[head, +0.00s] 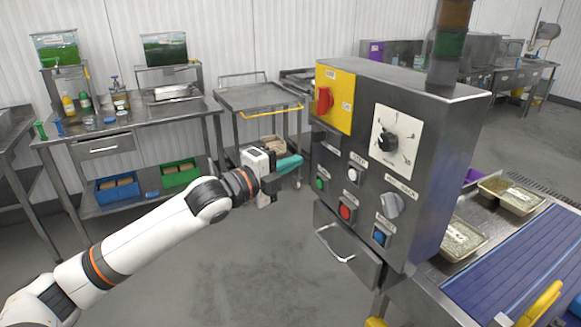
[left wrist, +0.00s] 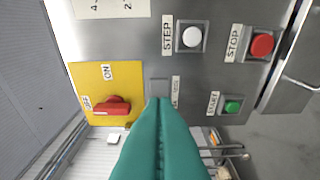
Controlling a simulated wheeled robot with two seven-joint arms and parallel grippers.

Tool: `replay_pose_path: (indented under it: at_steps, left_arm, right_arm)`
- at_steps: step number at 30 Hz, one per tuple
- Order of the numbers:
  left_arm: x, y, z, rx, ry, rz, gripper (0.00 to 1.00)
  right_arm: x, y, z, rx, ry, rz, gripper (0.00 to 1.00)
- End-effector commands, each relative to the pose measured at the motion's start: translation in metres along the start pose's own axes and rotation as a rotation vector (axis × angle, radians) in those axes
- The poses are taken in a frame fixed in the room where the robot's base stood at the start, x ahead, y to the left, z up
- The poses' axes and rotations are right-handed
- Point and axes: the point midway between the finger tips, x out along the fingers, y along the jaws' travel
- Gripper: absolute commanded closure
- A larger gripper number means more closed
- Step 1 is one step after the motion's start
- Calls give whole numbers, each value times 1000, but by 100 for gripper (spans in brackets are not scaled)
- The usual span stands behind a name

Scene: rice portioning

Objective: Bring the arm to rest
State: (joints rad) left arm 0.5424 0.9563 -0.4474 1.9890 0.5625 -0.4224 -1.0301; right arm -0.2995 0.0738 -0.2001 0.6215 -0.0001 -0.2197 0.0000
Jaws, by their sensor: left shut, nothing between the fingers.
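My left gripper (head: 290,165) reaches in from the left in the head view. Its teal fingers are shut with nothing between them and point at the left side of the control box (head: 405,90). In the left wrist view the closed fingers (left wrist: 160,110) cover the lower middle, with the panel behind them. The white STEP button (left wrist: 191,36), red STOP button (left wrist: 262,44), green START button (left wrist: 232,106) and red ON/OFF switch (left wrist: 112,106) show around them. I cannot tell whether the fingertips touch the panel. My right gripper is not in view.
The control box has a dial (head: 387,141) and an open-looking drawer (head: 345,250) below. A steel cart (head: 255,97) and a workbench (head: 130,120) stand behind. The floor (head: 240,270) in front is clear.

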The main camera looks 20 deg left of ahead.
Motion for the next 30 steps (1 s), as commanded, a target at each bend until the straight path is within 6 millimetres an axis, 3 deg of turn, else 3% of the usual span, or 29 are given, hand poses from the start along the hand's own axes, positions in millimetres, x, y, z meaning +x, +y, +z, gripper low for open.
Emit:
replay_pose_path:
  at_steps: [13, 17, 20, 23, 27, 30]
  left_arm:
    - [1, -2, -1, -6, 3, -3, 100]
    - [8, -33, -17, -87, 44, -35, 100]
    - [15, -88, -41, -217, 116, -88, 100]
    - [15, -161, -63, -371, 210, -156, 100]
    - [-2, -267, -79, -564, 342, -253, 100]
    - [-25, -341, -80, -683, 435, -324, 100]
  right_arm:
    - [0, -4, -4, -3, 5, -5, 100]
    - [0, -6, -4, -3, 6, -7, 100]
    - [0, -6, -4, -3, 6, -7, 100]
    - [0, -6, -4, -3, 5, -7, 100]
    - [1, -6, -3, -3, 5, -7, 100]
    - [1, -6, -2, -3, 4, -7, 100]
